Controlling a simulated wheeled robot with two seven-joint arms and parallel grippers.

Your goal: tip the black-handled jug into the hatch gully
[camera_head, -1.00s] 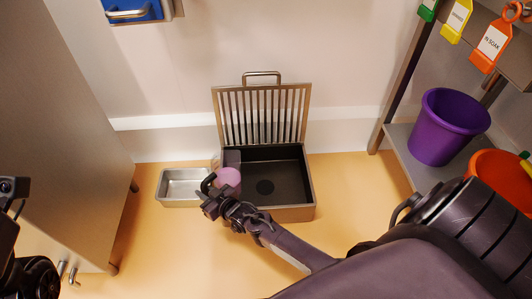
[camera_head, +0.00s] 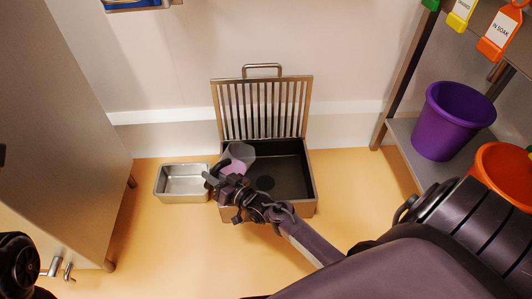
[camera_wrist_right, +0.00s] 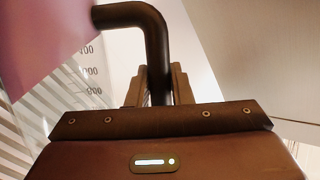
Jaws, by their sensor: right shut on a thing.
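The clear jug (camera_head: 240,152) holds pink liquid and is over the left part of the open hatch gully (camera_head: 314,185). It looks tilted; I cannot see any liquid leaving it. My right gripper (camera_head: 214,182) is shut on the jug's handle, left of and in front of the jug. In the right wrist view the black handle (camera_wrist_right: 157,50) runs down between the jaws. The jug's scale marks (camera_wrist_right: 90,72) and slanting pink liquid (camera_wrist_right: 35,35) show at left there. The gully is a dark box with a drain (camera_head: 265,183). My left gripper is not in view.
The slatted grate (camera_head: 262,108) stands upright at the gully's back. A metal tray (camera_head: 181,199) sits left of it. A shelf at right holds a purple bucket (camera_head: 452,120) and an orange bucket (camera_head: 503,172). A cabinet (camera_head: 70,130) stands at left. The floor in front is clear.

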